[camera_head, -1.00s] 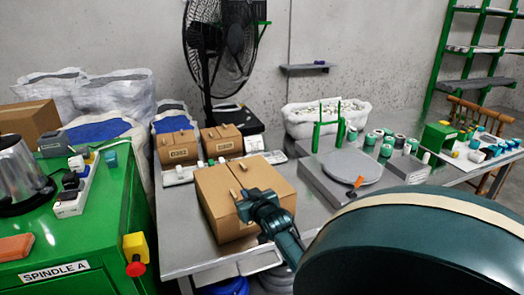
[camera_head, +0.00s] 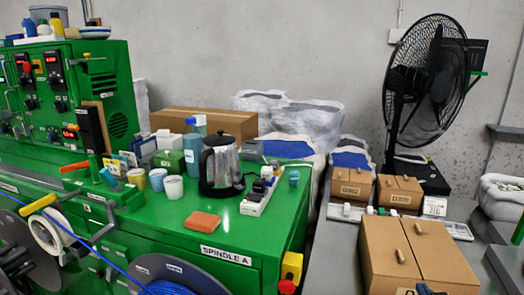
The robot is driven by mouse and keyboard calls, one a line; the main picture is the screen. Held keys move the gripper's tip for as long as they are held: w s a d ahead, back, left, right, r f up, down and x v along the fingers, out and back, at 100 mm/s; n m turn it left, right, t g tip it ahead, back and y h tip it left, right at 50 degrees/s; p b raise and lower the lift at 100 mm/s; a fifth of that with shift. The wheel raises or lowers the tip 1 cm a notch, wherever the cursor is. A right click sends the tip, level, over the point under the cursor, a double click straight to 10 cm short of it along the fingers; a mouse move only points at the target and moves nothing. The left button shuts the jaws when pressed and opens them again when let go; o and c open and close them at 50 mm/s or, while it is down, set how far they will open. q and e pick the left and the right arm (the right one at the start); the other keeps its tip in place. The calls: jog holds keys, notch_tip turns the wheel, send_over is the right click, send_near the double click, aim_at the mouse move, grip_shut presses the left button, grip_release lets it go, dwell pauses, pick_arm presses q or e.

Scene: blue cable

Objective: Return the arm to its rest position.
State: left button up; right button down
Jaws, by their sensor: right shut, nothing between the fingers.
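Only a small dark teal piece of my right gripper (camera_head: 428,289) shows, at the bottom edge right of centre, in front of the large cardboard box (camera_head: 405,246). It is shut, with nothing seen in it. The rest of my right arm is out of the frame. My left gripper and arm are not in view. Blue cable (camera_head: 168,288) lies wound on a grey spool at the bottom left, and a thin blue line of it runs up to the left across the green machine (camera_head: 255,236).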

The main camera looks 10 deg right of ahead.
jog(key=s+a+f+n+g+y, duration=0.1)
jog(key=s+a+f+n+y, duration=0.1)
jog(key=a, duration=0.8)
jog(key=s+a+f+n+g+y, duration=0.1)
jog(key=s+a+f+n+y, duration=0.1)
jog(key=s+a+f+y, duration=0.2)
jog(key=s+a+f+n+g+y, duration=0.1)
jog(key=a+f, duration=0.7)
jog(key=a, duration=0.9)
jog(key=s+n+y, duration=0.1)
jog(key=s+y, duration=0.1)
jog(key=s, duration=0.1)
jog(key=shift+a+f+n+y, duration=0.2)
jog(key=shift+a+n+y, duration=0.1)
jog(key=shift+y, duration=0.1)
